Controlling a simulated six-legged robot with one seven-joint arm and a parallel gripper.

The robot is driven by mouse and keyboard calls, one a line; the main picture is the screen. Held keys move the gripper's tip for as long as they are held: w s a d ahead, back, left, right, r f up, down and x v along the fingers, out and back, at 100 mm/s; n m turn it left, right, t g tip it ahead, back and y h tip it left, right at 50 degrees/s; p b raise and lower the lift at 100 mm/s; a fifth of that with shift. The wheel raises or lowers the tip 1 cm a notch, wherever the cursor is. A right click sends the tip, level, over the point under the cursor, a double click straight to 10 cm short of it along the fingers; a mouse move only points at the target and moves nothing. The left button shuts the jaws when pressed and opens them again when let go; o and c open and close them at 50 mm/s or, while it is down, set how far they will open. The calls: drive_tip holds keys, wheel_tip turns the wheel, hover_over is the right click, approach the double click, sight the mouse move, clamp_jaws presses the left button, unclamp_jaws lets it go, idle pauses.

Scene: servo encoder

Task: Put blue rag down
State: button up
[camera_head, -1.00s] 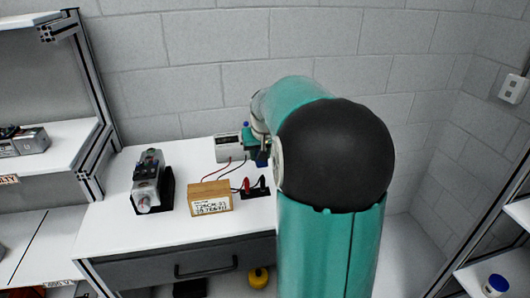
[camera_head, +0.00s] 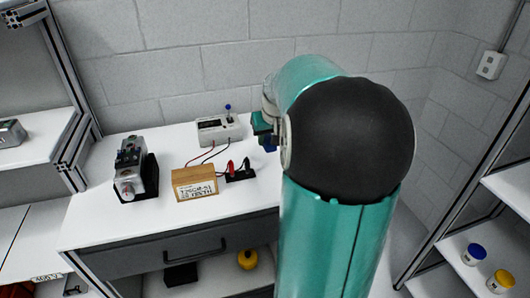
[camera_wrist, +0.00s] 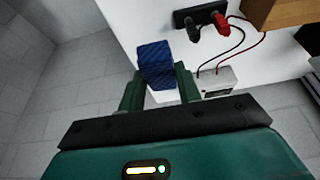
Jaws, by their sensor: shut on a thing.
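The blue rag (camera_wrist: 155,62) is a small dark-blue folded block in the wrist view. It sits between the two green fingers of my gripper (camera_wrist: 158,82), which are shut on it. In the head view my gripper (camera_head: 264,130) is partly hidden behind my arm, and a bit of the blue rag (camera_head: 270,148) shows below it. The rag is over or near the right part of the white workbench top (camera_head: 225,213). I cannot tell whether it touches the surface.
A grey meter box (camera_head: 218,129), a black socket block with red and black plugs (camera_head: 240,171), a wooden labelled box (camera_head: 195,184) and a servo unit (camera_head: 132,172) stand on the bench. A shelf with blue-lidded (camera_head: 475,254) and yellow-lidded (camera_head: 501,281) jars is at right.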

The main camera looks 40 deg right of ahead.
drive_tip(key=shift+w+d+f, duration=0.1)
drive_tip(key=shift+d+f, duration=0.05)
drive_tip(key=shift+d, duration=0.2)
drive_tip(key=w+d+f, duration=0.2)
drive_tip(key=w+f, duration=0.1)
drive_tip(key=w+d+f, duration=0.2)
drive_tip(key=w+d, duration=0.1)
drive_tip(key=w+d+f, duration=0.3)
drive_tip(key=shift+w+f, duration=0.25)
drive_tip(key=shift+f, duration=0.05)
drive_tip(key=shift+w+d+f, duration=0.2)
drive_tip(key=shift+w+f, duration=0.05)
drive_tip(key=shift+f, duration=1.8)
drive_tip(key=shift+f, duration=0.1)
drive_tip(key=o, duration=0.9)
